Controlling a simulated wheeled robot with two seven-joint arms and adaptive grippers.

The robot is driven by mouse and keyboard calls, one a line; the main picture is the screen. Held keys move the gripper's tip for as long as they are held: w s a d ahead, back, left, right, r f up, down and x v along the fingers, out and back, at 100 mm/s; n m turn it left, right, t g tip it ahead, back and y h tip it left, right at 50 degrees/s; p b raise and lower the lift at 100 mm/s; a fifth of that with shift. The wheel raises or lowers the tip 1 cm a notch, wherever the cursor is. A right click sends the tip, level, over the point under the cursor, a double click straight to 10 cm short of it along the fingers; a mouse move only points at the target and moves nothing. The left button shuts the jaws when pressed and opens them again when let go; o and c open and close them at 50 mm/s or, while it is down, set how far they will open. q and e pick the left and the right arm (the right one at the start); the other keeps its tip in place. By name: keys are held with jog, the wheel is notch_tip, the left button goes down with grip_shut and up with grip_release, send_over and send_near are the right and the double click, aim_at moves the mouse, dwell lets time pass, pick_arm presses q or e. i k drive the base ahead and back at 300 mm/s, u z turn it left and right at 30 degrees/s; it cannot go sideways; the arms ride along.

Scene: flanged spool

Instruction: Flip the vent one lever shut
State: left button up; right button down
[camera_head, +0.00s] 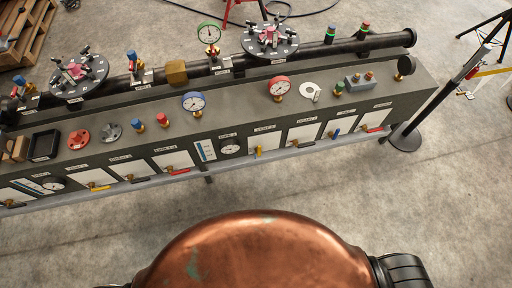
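A long dark bench (225,120) has a row of white panels with small lever valves along its front face. On the left half I see a yellow lever (99,188), a black lever (139,180) and a red lever (180,172). On the right half are another yellow lever (258,151), a blue lever (335,133) and another red lever (374,129). The panel labels are too small to read surely, so I cannot tell which lever is vent one or whether it is open. Neither of my grippers is in view.
A black pipe (350,46) with two flanged discs (270,40) (78,77) runs along the bench's back. Gauges, such as a blue one (194,102), stand on top. A black post base (404,137) stands at the right end. The floor (330,195) before the bench is clear.

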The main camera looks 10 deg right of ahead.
aim_at(258, 149)
jog(key=z, duration=0.1)
jog(key=i, duration=0.25)
jog(key=u, duration=1.85)
jog(key=k, duration=0.6)
jog(key=z, duration=1.5)
